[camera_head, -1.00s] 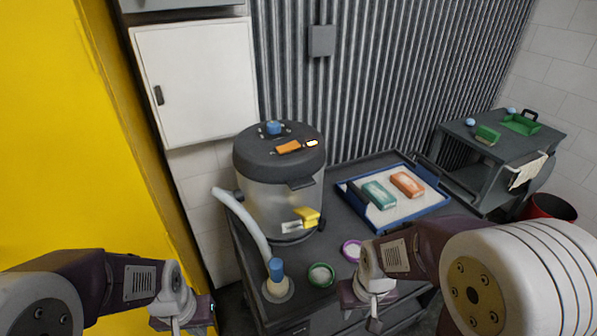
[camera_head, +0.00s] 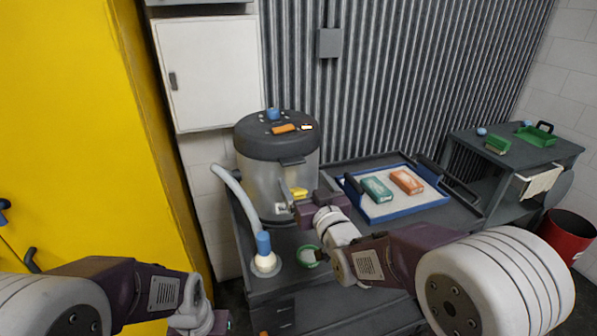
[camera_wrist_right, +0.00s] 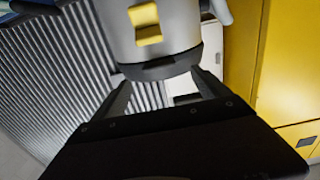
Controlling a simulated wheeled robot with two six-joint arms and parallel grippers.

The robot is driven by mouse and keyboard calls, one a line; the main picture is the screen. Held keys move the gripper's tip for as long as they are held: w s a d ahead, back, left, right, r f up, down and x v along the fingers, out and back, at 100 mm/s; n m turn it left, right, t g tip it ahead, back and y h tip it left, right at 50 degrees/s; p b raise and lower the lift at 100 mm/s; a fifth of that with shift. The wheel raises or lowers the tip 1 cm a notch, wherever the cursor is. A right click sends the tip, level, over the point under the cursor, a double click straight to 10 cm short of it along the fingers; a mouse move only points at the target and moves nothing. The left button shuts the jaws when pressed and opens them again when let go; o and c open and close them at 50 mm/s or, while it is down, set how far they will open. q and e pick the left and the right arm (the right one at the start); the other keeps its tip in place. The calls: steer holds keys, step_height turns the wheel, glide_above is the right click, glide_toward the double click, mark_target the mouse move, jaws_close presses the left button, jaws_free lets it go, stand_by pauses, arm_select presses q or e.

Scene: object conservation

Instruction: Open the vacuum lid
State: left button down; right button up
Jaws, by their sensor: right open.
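The vacuum is a grey drum (camera_head: 264,185) with a dark lid (camera_head: 262,143) seated on top. The lid carries an orange piece (camera_head: 283,128) and a blue knob (camera_head: 273,114). A yellow latch (camera_head: 299,193) is on the drum's front; it also shows in the right wrist view (camera_wrist_right: 145,22), where the vacuum appears upside down. My right gripper (camera_head: 305,210) is beside the latch, at the drum's right front. In the right wrist view its fingers (camera_wrist_right: 163,92) are apart and empty, with the dark lid edge beyond. My left gripper (camera_head: 192,325) is low, partly cut off.
A pale hose (camera_head: 236,193) curves down left of the drum to a blue-topped fitting (camera_head: 264,245). A green-rimmed bowl (camera_head: 308,256) is near my right arm. A blue tray (camera_head: 415,207) with two boxes is to the right. A yellow cabinet (camera_head: 110,130) stands left.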

mark_target(295, 164)
steer(key=p+x, duration=0.1)
steer(key=x, duration=0.7)
steer(key=shift+w+d+p, duration=0.1)
steer(key=shift+w+p, duration=0.05)
steer(key=shift+p, duration=0.15)
